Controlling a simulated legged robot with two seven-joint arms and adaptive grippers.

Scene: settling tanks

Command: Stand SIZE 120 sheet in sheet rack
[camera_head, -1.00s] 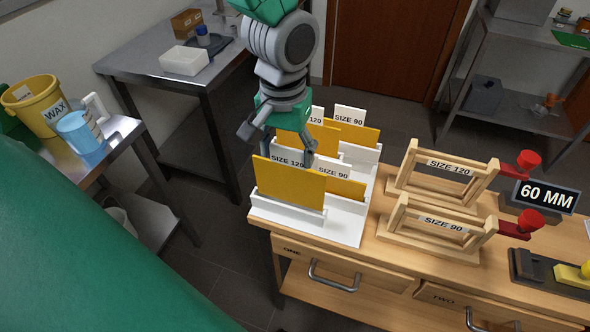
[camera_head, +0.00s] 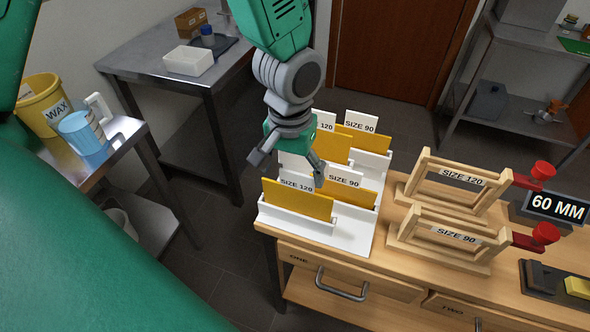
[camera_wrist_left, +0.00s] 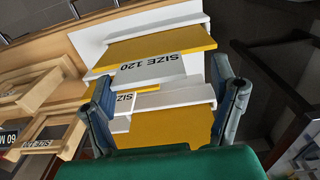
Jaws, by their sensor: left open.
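The yellow SIZE 120 sheet (camera_head: 285,196) stands in the front left slot of the white sheet rack (camera_head: 345,240), behind a low front wall. A white SIZE 120 label (camera_head: 297,187) shows at its upper edge. In the left wrist view the sheet (camera_wrist_left: 160,46) lies beyond the SIZE 120 label (camera_wrist_left: 150,70). My left gripper (camera_head: 288,168) is open above and behind this sheet, its fingers spread apart and empty. It also shows in the left wrist view (camera_wrist_left: 165,85), with yellow and white rack parts between the fingers. My right gripper is not in view.
Other yellow sheets stand in the rack beside SIZE 90 labels (camera_head: 345,181). Wooden frames marked SIZE 120 (camera_head: 460,177) and SIZE 90 (camera_head: 455,236) with red-knobbed clamps stand to the right. A side table holds a yellow WAX bucket (camera_head: 40,100) and blue jug (camera_head: 82,140).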

